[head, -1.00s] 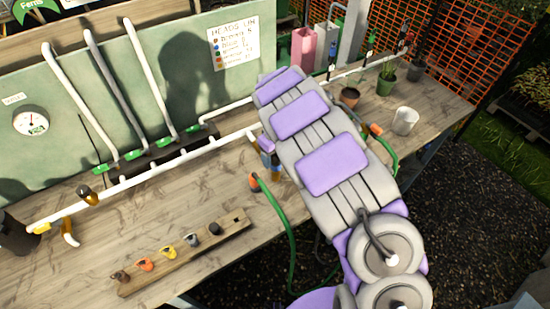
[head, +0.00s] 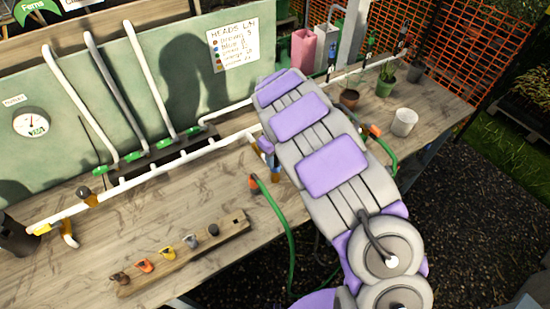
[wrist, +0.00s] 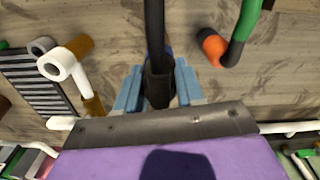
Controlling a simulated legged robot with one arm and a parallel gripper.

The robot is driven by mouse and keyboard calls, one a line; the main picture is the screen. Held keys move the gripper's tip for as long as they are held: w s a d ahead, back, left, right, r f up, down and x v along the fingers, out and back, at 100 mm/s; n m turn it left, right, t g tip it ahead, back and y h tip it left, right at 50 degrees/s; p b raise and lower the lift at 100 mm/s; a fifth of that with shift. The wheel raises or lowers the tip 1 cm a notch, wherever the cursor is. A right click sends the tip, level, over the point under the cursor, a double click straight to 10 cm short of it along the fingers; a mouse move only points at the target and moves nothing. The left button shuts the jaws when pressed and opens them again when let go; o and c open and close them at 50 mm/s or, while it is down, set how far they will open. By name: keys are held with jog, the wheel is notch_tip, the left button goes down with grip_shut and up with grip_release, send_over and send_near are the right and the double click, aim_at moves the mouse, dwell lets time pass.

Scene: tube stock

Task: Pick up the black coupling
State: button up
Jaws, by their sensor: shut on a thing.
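The black coupling (wrist: 159,84) shows in the middle of the wrist view, on the end of a black hose (wrist: 154,25) that runs up out of the picture. My gripper (wrist: 158,88) is shut on it, with a blue-grey finger on each side. The bench lies behind it; I cannot tell whether the coupling touches the wood.
An orange coupling (wrist: 211,45) on a green hose lies right of my gripper. A white pipe fitting (wrist: 61,65) with brown ends is to the left. In the head view, a wooden strip (head: 185,260) holds several small coloured parts. Pots stand at the back right.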

jog(key=shift+r, duration=0.1)
notch_tip(320, 180, up, 3)
jog(key=shift+r+p, duration=0.2)
jog(key=shift+p, duration=0.2)
jog(key=s+d, duration=0.1)
jog(key=s, duration=0.4)
jog(key=s+d+r, duration=0.1)
jog(key=s, duration=0.4)
jog(key=s+d, duration=0.1)
jog(key=s, duration=0.4)
jog(key=shift+s+r+p, duration=0.2)
jog(key=shift+s+p, duration=0.15)
jog(key=shift+p, duration=0.05)
jog(key=shift+r, duration=0.15)
jog(key=shift+r+p, duration=0.95)
jog(key=shift+r, duration=1.4)
